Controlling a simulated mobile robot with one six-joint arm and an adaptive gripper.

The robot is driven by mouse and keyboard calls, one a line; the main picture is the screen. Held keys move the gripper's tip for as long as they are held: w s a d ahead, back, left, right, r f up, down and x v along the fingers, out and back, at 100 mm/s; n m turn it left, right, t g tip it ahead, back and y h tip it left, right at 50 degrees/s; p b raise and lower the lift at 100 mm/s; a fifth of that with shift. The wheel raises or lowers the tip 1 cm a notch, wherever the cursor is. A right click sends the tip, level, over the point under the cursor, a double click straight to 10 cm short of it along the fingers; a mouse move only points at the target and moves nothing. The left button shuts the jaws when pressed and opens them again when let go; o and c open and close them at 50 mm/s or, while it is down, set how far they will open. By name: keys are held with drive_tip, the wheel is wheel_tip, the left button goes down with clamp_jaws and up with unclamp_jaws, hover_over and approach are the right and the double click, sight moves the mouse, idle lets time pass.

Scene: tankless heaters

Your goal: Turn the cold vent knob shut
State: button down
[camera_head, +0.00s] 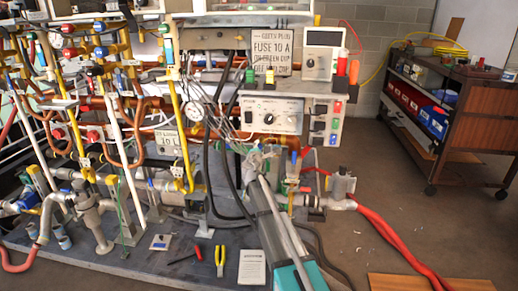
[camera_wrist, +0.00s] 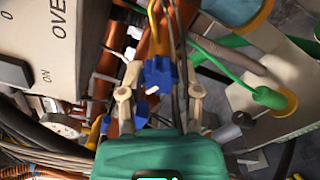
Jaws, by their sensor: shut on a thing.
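My gripper (camera_head: 262,158) is at the pipework below the grey control box, near the middle of the head view. In the wrist view my gripper (camera_wrist: 161,80) has its two tan-grey fingers on either side of a blue knob (camera_wrist: 158,74), which I take to be the cold vent knob. The jaws are shut on this knob. Its stem and far side are hidden, and I cannot tell how far it is turned. A second, smaller blue part (camera_wrist: 141,112) shows below it, near the left finger. In the head view my gripper and arm hide much of this spot.
The control box (camera_head: 275,115) stands just above my gripper. Black cables (camera_head: 222,130) hang close on the left. A valve with red hoses (camera_head: 342,185) is at the right. Copper pipes crowd the wrist view. A trolley (camera_head: 450,110) stands at the far right, with open floor before it.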

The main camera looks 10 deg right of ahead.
drive_tip(key=m, duration=0.6)
drive_tip(key=shift+m, duration=0.3)
drive_tip(key=m, duration=0.5)
drive_tip(key=shift+m, duration=0.3)
drive_tip(key=shift+c, duration=1.5)
unclamp_jaws()
drive_tip(key=v, duration=1.2)
